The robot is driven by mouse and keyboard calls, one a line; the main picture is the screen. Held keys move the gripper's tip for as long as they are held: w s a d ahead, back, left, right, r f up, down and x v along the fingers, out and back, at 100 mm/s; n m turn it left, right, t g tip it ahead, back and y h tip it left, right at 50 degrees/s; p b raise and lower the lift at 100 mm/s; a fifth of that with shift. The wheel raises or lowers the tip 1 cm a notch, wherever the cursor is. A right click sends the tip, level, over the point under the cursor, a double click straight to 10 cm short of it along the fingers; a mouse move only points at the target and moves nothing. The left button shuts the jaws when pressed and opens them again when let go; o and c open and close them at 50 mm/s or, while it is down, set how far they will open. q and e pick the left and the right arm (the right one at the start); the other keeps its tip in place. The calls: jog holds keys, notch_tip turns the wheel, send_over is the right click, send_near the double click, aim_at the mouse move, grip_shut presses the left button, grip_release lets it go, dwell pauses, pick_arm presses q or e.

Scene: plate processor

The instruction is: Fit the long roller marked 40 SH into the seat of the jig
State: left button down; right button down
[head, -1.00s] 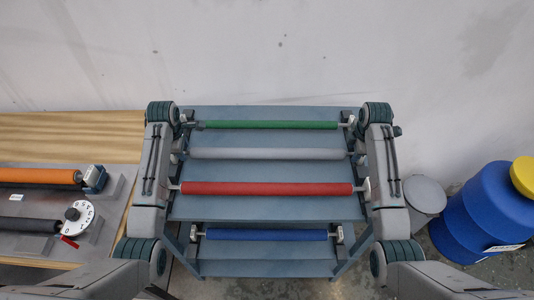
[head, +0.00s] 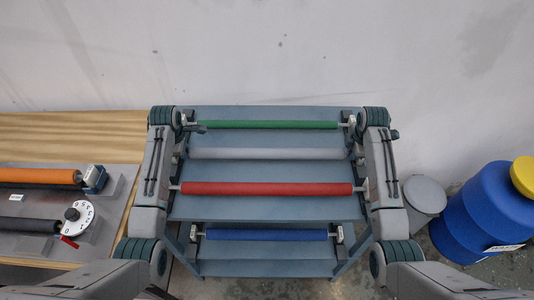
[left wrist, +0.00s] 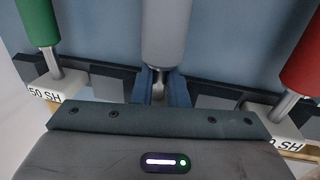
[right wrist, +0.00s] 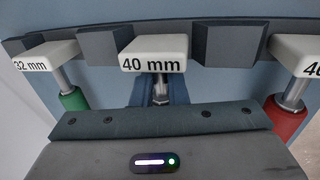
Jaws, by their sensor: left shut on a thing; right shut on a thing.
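A long grey roller (head: 265,153) lies across the blue-grey rack, between a green roller and a red roller. My left gripper (left wrist: 158,88) is shut on its left end shaft. My right gripper (right wrist: 160,92) is shut on its right end shaft, beside an end block reading "40 mm" (right wrist: 153,54). The grey roller's left end marking is hidden by my left gripper. The red roller (head: 265,188) has a left end block (left wrist: 275,128) partly reading "0 SH". The green roller (head: 268,125) has a left block reading "50 SH" (left wrist: 45,90). I cannot make out the jig's seat for certain.
A blue roller (head: 266,235) lies on the rack's lower shelf (head: 265,268). At left, a wooden bench (head: 70,125) carries a metal plate with an orange roller (head: 38,176), a dark roller (head: 28,225) and a white dial (head: 82,222). A blue barrel (head: 485,215) and grey bin (head: 425,195) stand right.

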pick_arm(q)
jog(key=shift+r, duration=0.15)
pick_arm(e)
jog(key=shift+r, duration=0.15)
